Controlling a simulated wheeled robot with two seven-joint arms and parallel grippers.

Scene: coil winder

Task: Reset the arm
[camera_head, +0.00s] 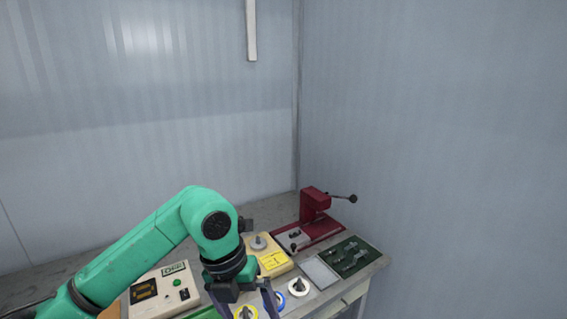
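My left arm, green with black joints, comes in from the left and bends down over the table. My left gripper (243,310) points down at the bottom edge of the picture, its two dark fingers spread apart. A yellow-ringed spool (246,312) shows between the fingers, but I see no contact with it. The fingertips are partly cut off by the picture's edge. My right arm and gripper are not in view. The red coil winder (316,207) with its black-knobbed crank stands at the back right of the table, clear of my gripper.
Grey walls stand close behind and to the right.

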